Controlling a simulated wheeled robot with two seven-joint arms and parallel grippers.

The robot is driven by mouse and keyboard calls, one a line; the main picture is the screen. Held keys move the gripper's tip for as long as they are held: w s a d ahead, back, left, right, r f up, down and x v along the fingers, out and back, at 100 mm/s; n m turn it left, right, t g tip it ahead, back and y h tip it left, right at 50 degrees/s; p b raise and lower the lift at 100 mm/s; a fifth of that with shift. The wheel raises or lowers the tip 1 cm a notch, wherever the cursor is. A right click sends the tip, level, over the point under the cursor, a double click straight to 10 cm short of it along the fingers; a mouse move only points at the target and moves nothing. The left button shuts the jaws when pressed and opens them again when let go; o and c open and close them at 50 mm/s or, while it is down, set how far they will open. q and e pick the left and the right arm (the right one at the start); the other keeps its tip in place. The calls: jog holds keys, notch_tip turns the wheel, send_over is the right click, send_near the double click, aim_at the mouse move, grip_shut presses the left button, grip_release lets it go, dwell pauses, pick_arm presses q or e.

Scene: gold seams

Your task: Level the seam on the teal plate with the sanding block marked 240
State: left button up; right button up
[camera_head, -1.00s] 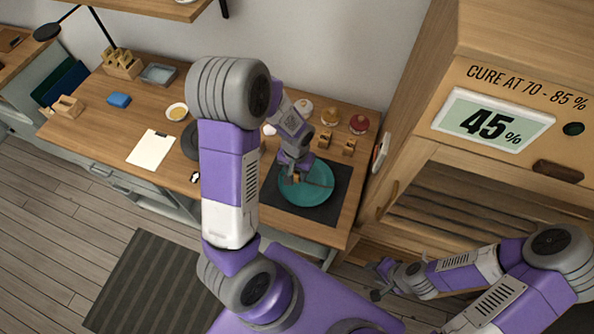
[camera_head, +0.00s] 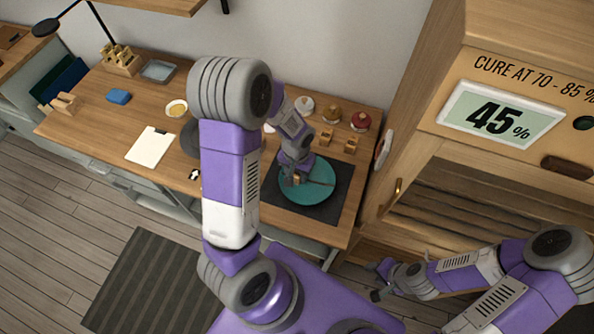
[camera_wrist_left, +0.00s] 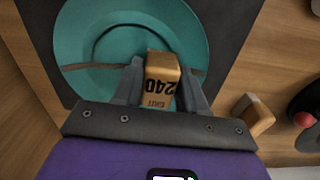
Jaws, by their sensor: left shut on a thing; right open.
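The teal plate (camera_head: 312,194) lies on a dark mat at the right end of the bench; it also shows in the left wrist view (camera_wrist_left: 85,35). A brownish seam (camera_wrist_left: 84,66) runs across it. My left gripper (camera_head: 294,178) is over the plate, shut on the sanding block marked 240 (camera_wrist_left: 162,80). The block is tan with its number facing the wrist camera, and sits over the line of the seam, hiding part of it. I cannot tell whether it touches the plate. My right gripper (camera_head: 376,281) is open and empty, away from the bench in front of the cabinet.
Another small wooden block (camera_wrist_left: 252,115) stands beside the mat (camera_head: 335,212). Several jars, one with a red top (camera_head: 361,121), stand behind the plate. A cabinet (camera_head: 470,190) reading 45% is at the right. White paper (camera_head: 150,147) and a blue item (camera_head: 118,96) lie on the left.

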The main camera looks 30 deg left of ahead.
pick_arm(q)
jog(key=shift+s+d+r, duration=0.1)
jog(key=shift+s, duration=0.3)
jog(key=shift+w, duration=0.4)
jog(key=shift+s+f+b, duration=0.25)
jog(key=shift+s+b, duration=0.05)
jog(key=shift+w, duration=0.1)
jog(key=shift+r, duration=0.1)
